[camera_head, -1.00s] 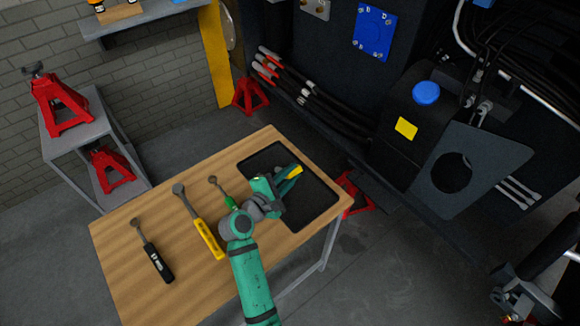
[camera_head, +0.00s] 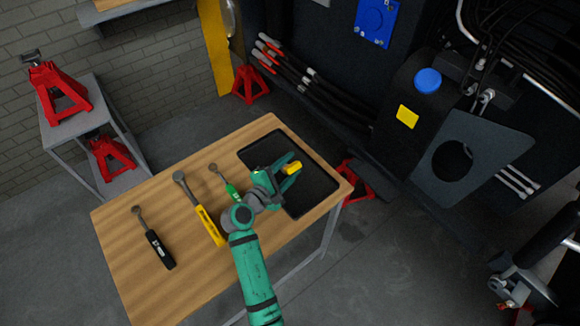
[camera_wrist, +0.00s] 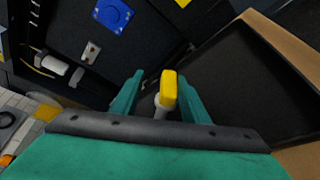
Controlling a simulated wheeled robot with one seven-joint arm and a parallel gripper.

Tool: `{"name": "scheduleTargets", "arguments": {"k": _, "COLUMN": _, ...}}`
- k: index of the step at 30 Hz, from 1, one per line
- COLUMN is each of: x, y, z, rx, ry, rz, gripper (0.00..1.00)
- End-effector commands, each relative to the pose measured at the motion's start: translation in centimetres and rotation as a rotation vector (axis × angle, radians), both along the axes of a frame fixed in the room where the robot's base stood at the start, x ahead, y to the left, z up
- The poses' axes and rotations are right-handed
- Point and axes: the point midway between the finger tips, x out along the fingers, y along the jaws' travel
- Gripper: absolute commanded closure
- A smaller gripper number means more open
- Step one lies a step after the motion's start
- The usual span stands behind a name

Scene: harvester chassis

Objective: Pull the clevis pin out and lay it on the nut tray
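The clevis pin has a yellow head (camera_head: 293,167) and a grey shank. In the wrist view its head (camera_wrist: 169,85) stands between my two green fingers, nearer the right one, with a gap to the left one. My gripper (camera_head: 288,171) is over the nut tray (camera_head: 318,183), with its fingers spread apart around the pin. The tray is a black, shallow tray at the far right end of the wooden bench; it also shows at the right of the wrist view (camera_wrist: 245,85). I cannot tell whether the pin touches the tray floor.
On the bench (camera_head: 130,232) lie a black-handled ratchet (camera_head: 155,245), a yellow-handled wrench (camera_head: 205,222) and a green-handled tool (camera_head: 229,188). The dark chassis (camera_head: 400,165) stands beyond, to the right. Red jack stands (camera_head: 62,90) are at the left.

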Motion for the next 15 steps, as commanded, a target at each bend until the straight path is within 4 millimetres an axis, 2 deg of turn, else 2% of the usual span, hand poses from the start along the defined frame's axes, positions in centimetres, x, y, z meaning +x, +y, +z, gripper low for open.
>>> {"name": "scheduleTargets", "arguments": {"k": 7, "x": -1.0, "y": 0.8, "z": 0.3, "rx": 0.001, "ry": -0.001, "rz": 0.004, "gripper": 0.60}}
{"name": "scheduleTargets", "arguments": {"k": 15, "x": -4.9, "y": 3.6, "z": 1.3, "rx": 0.001, "ry": -0.001, "rz": 0.004, "gripper": 0.60}}
